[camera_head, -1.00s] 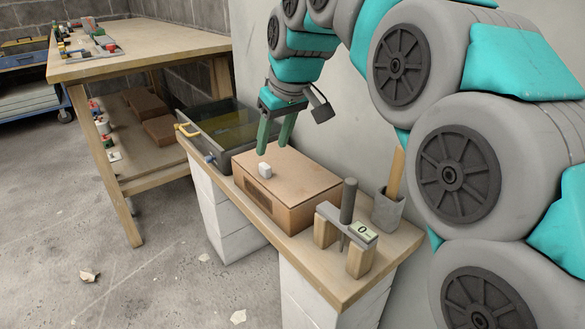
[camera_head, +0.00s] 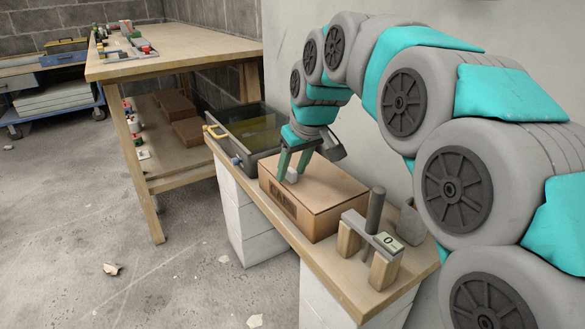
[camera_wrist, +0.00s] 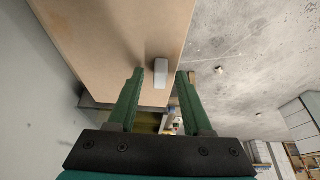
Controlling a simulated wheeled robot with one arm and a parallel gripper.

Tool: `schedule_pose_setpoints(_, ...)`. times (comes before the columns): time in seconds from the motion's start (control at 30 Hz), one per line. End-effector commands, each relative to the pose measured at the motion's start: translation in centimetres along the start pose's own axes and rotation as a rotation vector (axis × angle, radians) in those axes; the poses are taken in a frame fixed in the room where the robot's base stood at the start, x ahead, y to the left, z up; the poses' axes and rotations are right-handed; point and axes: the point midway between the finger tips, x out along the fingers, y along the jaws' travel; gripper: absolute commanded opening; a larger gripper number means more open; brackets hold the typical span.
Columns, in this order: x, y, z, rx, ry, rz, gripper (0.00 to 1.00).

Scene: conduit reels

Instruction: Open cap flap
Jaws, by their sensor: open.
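A brown box (camera_head: 318,205) with a flat tan lid (camera_head: 325,182) sits on a wooden bench, and the lid lies closed on it. A small white knob (camera_head: 292,176) stands on the lid near its front-left edge. My gripper (camera_head: 291,172) is open and low over the lid, with its green fingers on either side of the knob. In the wrist view, the knob (camera_wrist: 160,72) shows between the fingertips, closer to the right finger; contact cannot be told.
A dark open tray (camera_head: 250,140) with a yellow handle stands behind the box. A wooden stand with a grey rod (camera_head: 374,215) and a small display is at the front right. A pale wall runs close along the right. The floor at left is mostly clear.

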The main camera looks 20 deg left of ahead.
Motion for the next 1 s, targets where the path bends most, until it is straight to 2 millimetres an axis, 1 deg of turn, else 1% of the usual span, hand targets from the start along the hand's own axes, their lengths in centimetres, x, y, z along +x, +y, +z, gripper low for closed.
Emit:
schedule_pose_setpoints(0.03, 0.0, 0.01, 0.01, 0.0, 0.0, 0.0, 0.47)
schedule_pose_setpoints(0.4, 0.0, 0.01, 0.04, 0.0, -0.001, 0.0, 0.05)
schedule_pose_setpoints(0.47, 0.01, 0.02, 0.04, 0.0, -0.002, 0.0, 0.0)
schedule_pose_setpoints(1.0, 0.01, 0.03, 0.06, 0.0, -0.002, 0.0, 0.0)
